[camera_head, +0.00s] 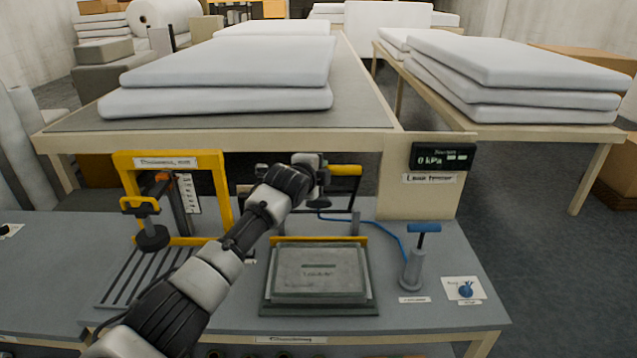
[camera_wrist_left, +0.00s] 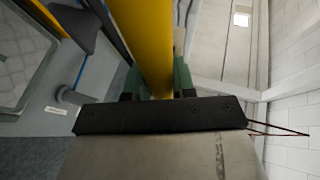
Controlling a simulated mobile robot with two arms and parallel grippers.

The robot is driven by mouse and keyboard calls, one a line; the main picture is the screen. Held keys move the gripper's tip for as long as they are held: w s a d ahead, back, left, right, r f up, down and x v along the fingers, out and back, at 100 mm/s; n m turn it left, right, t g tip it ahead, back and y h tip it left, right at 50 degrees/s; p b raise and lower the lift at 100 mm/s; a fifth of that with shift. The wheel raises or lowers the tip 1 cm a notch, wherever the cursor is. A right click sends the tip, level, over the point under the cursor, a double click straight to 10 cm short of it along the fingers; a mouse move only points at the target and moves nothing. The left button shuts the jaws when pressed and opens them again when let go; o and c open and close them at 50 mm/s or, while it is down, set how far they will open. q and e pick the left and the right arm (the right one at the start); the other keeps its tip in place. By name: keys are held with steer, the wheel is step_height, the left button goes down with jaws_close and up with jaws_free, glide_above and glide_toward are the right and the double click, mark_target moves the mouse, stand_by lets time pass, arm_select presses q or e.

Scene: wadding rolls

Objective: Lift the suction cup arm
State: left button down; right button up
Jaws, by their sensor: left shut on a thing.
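My left gripper (camera_head: 322,179) reaches over the bench and is shut on a yellow bar (camera_head: 346,170), which looks like the suction cup arm's handle. In the left wrist view, the bar (camera_wrist_left: 143,40) passes between the green fingers of the gripper (camera_wrist_left: 157,82). In the head view, the gripper hides the bar's left part. A framed grey plate (camera_head: 318,268) lies on the bench below and nearer. My right gripper is not in view.
A yellow frame (camera_head: 222,190) with a scale and black pad (camera_head: 151,238) stands left of my arm. A blue-handled pump (camera_head: 413,262) with a blue hose stands right. A pressure display (camera_head: 443,157) reads 0 kPa. White wadding slabs (camera_head: 225,70) lie on the table behind.

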arm_select(q)
steer(key=shift+w+r, duration=0.1)
steer(key=shift+r, duration=0.25)
steer(key=shift+r, duration=0.15)
steer(key=c, duration=1.1)
jaws_free()
steer(key=shift+w, duration=0.1)
steer(key=shift+o, duration=0.9)
steer(key=shift+w, duration=0.1)
steer(key=shift+w+f, duration=0.1)
steer(key=shift+f, duration=0.15)
steer(key=b+v, duration=0.2)
steer(key=v, duration=0.8)
steer(key=shift+s+b, duration=0.35)
steer(key=shift+b, duration=0.05)
